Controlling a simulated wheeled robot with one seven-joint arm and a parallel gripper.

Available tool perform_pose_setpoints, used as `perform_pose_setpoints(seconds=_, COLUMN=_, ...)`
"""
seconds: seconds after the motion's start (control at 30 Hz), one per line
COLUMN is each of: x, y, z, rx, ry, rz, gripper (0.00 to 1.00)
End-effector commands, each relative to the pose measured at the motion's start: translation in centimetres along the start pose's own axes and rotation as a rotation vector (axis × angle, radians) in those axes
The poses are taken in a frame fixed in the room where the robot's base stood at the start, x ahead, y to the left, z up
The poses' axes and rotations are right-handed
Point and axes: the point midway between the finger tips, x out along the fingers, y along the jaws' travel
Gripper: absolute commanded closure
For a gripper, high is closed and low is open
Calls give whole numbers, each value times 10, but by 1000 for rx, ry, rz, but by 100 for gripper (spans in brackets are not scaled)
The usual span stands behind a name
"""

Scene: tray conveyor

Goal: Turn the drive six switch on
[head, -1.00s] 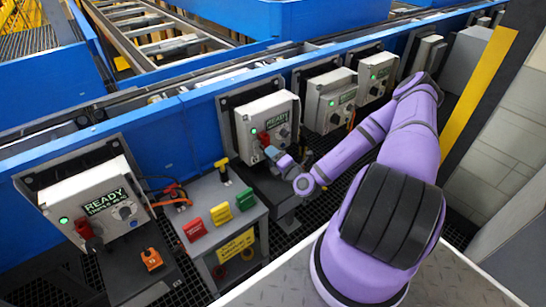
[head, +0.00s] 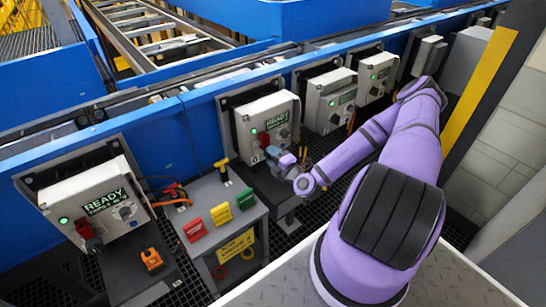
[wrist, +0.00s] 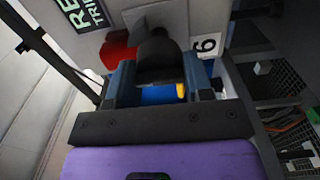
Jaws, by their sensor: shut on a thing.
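The drive six box (head: 255,118) is a pale grey panel with a green light and a READY display in the head view. A red switch part (head: 263,139) sits on its lower front; it also shows in the wrist view (wrist: 116,52). A black switch grip (wrist: 158,52) stands beside the red part, with a white "6" plate (wrist: 207,44) on its right. My gripper (wrist: 159,78) has a blue finger on either side of the black grip and is shut on it. In the head view my gripper (head: 278,157) is at the box's lower front, and the grip is largely hidden.
Another READY box (head: 92,192) with a red handle stands at left. A grey stand (head: 225,205) with red, yellow and green blocks lies between. More boxes (head: 330,100) line the blue conveyor frame to the right. An orange item (head: 152,259) lies at lower left.

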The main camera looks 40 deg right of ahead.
Motion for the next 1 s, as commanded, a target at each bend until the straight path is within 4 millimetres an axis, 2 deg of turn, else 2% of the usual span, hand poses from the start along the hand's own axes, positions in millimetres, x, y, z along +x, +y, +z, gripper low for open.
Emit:
perform_pose_setpoints(seconds=0.07, x=-1, y=-2, z=0, rx=2, ry=0, rz=-5, gripper=77)
perform_pose_setpoints(seconds=0.1, x=-1, y=-2, z=0, rx=2, ry=0, rz=-5, gripper=44)
perform_pose_setpoints(seconds=0.17, x=-1, y=-2, z=0, rx=1, ry=0, rz=-4, gripper=30)
perform_pose_setpoints(seconds=0.2, x=-1, y=-1, z=0, rx=1, ry=0, rz=-4, gripper=28)
perform_pose_setpoints(seconds=0.43, x=-1, y=-1, z=0, rx=0, ry=0, rz=-2, gripper=28)
perform_pose_setpoints(seconds=0.57, x=-7, y=-1, z=0, rx=0, ry=0, rz=-3, gripper=28)
perform_pose_setpoints(seconds=0.67, x=-20, y=-1, z=1, rx=0, ry=-2, rz=-3, gripper=28)
perform_pose_setpoints(seconds=1.0, x=-82, y=-1, z=1, rx=2, ry=-3, rz=-4, gripper=28)
